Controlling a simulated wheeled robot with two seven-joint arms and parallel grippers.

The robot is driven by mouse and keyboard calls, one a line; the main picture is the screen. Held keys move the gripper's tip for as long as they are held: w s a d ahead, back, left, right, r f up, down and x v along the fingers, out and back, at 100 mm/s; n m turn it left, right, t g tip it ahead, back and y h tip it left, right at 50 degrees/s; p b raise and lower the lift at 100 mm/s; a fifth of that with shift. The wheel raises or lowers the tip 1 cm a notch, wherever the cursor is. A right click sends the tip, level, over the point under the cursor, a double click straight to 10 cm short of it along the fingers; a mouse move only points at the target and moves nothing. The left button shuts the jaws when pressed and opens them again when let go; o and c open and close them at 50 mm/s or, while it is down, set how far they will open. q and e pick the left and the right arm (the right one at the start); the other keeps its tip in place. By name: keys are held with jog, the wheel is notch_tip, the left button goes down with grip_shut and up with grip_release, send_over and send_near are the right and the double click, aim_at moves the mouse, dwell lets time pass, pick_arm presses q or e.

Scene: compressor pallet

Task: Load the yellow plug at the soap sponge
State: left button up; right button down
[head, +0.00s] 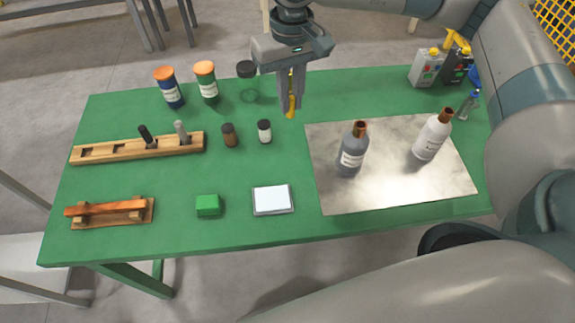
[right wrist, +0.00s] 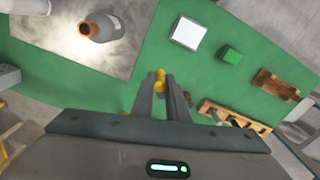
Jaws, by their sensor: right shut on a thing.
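My right gripper (head: 290,113) is shut on the yellow plug (head: 292,102), pointing down above the back middle of the green table. In the right wrist view the yellow plug (right wrist: 160,75) shows between the fingertips; its upper part is hidden by the fingers. A square white pad in a grey frame (head: 272,199) and a green block (head: 208,205) lie at the front of the table, well away from the gripper. I cannot tell for sure which of these is the soap sponge. My left gripper is not in view.
A wooden rack (head: 95,154) holds a black and a grey plug. Two small vials (head: 229,135), orange-capped jars (head: 207,83) and a clear jar (head: 248,95) stand nearby. Two bottles (head: 352,160) stand on a metal sheet (head: 390,190). A wooden stand (head: 118,218) is front left.

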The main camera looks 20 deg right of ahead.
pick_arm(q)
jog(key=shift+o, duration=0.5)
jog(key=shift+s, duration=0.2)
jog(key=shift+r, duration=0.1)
pick_arm(e)
jog(key=shift+a+f, duration=0.1)
jog(key=shift+f, duration=0.05)
